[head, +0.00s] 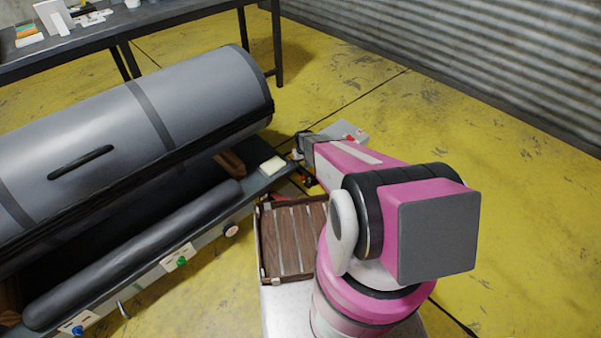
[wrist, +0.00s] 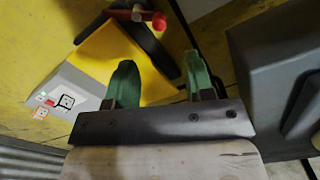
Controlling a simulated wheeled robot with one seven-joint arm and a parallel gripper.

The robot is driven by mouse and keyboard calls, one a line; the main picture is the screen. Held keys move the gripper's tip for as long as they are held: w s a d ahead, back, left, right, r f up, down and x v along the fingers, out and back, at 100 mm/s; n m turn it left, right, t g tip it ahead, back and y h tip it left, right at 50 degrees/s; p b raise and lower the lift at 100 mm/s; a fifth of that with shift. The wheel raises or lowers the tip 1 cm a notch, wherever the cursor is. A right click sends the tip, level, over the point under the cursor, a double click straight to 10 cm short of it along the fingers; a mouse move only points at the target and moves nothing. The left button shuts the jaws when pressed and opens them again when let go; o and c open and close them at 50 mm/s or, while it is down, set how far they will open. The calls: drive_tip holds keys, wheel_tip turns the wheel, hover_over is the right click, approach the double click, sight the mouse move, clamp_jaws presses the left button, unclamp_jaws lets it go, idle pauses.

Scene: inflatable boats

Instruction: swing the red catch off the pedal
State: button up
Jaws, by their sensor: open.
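The red catch (wrist: 145,15) shows at the top of the wrist view, a short bar with a rounded red end. It lies across the upper end of a dark bar. Beside the bar is a bright yellow slab that seems to be the pedal (wrist: 97,55). My gripper (wrist: 160,65) has its two green fingers spread apart with nothing held between them. The catch is beyond the fingertips, apart from them. In the head view my arm hides most of the pedal area, and the gripper end is not clear there.
A grey box (head: 350,131) with a red part on top stands beyond my arm; a grey boxy body with a label (wrist: 75,92) shows in the wrist view. A large grey boat tube (head: 150,110) lies left. A wooden slatted tray (head: 290,240) is near my base. Yellow floor is free at right.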

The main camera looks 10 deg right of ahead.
sight(303, 176)
drive_tip(key=shift+w+d+f, duration=0.1)
drive_tip(key=shift+w+f, duration=0.1)
drive_tip(key=shift+f, duration=0.35)
drive_tip(key=shift+w+f, duration=0.15)
drive_tip(key=shift+f, duration=0.4)
wheel_tip(303, 176, down, 9)
drive_tip(key=shift+f, duration=0.15)
clamp_jaws()
